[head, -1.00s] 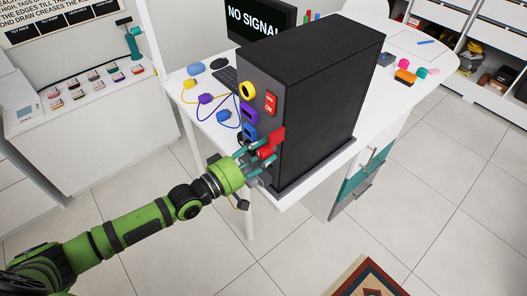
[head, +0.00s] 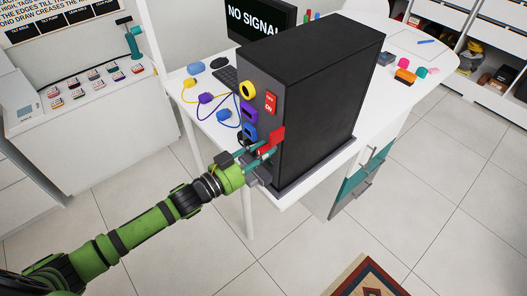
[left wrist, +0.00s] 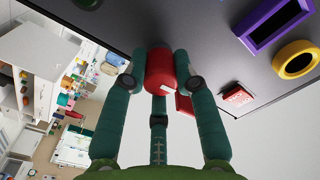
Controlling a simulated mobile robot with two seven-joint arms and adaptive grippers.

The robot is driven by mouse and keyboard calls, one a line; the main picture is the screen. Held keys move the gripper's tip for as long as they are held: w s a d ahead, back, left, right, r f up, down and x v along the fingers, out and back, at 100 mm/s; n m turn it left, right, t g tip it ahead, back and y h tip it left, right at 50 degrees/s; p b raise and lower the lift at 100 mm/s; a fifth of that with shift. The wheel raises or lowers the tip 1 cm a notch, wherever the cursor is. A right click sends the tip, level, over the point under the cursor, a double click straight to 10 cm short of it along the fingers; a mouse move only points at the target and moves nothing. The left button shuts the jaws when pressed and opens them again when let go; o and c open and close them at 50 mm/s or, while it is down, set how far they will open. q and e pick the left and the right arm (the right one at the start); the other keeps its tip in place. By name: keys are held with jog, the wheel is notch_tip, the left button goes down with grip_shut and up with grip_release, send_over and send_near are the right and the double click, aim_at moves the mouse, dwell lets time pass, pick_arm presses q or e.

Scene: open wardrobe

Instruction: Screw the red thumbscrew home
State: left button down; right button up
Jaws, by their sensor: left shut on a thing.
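The red thumbscrew (left wrist: 160,72) sits at the lower front of the black computer tower (head: 325,95), between the teal fingers of my left gripper (head: 262,155). In the left wrist view, my left gripper (left wrist: 160,85) is shut on the thumbscrew, with fingers on both sides and a third below. A small white mark shows on the thumbscrew. A red plate (head: 277,138) stands beside it at the tower's edge and partly shows behind it in the left wrist view (left wrist: 184,103). The thumbscrew's shaft and hole are hidden. My right gripper is out of view.
Yellow (head: 248,90), purple (head: 248,111) and blue (head: 249,131) sockets line the tower's front, near a red ON switch (head: 270,103). Loose coloured plugs and cables lie on the white table (head: 215,127) to the left.

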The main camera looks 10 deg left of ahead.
pick_arm(q)
jog(key=c, duration=0.9)
grip_release()
jog(key=shift+o, duration=1.2)
jog(key=shift+p+v, duration=0.3)
jog(key=shift+v, duration=3.75)
